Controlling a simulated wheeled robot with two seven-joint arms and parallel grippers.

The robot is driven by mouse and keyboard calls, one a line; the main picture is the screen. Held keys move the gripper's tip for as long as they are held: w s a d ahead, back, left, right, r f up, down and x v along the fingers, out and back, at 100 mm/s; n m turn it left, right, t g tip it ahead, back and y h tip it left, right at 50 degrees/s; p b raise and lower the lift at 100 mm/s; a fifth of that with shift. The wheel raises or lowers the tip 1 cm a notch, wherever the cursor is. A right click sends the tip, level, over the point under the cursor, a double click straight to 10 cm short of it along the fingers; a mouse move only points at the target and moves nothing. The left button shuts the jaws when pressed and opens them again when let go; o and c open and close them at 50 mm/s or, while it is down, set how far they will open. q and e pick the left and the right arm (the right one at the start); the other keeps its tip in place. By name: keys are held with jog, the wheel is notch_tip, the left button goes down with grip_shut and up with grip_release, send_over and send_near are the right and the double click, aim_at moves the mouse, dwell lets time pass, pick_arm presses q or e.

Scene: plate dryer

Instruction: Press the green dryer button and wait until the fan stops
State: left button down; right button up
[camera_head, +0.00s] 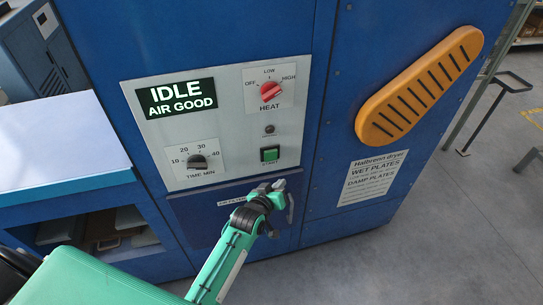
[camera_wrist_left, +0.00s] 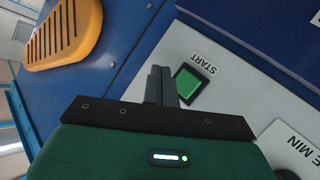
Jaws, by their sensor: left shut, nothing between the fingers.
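The green START button (camera_head: 270,154) sits low on the right of the grey control panel (camera_head: 229,158). It also shows in the left wrist view (camera_wrist_left: 188,84), just right of my fingers. My left gripper (camera_head: 279,185) is shut and empty, a little below the button in the head view. In the left wrist view its dark fingertips (camera_wrist_left: 160,70) appear beside the button; I cannot tell whether they touch the panel. The display (camera_head: 177,98) reads "IDLE AIR GOOD". The red heat knob (camera_head: 270,92) points up toward HIGH or LOW; I cannot tell which. My right gripper is not in view.
A black time dial (camera_head: 196,161) is at the panel's lower left. An orange slotted cover (camera_head: 420,86) juts out at the right. A blue-edged bench (camera_head: 62,145) stands at the left.

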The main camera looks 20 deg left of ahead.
pick_arm(q)
jog(key=shift+w, duration=0.1)
jog(key=b, duration=0.3)
send_near(275, 157)
jog(key=w+d+f, duration=0.2)
jog(key=w+d, duration=0.1)
jog(key=shift+w+a, duration=0.6)
jog(key=shift+w, duration=0.15)
jog(key=shift+w, duration=0.1)
dwell(1.2)
jog(key=shift+w+a, duration=0.2)
jog(key=shift+w, duration=0.05)
jog(key=shift+w+a+b, duration=0.3)
jog(key=shift+w, duration=0.1)
dwell(0.7)
dwell(0.4)
jog(key=shift+s+d+p, duration=0.55)
jog(key=shift+s+p, duration=0.1)
jog(key=shift+s, duration=0.15)
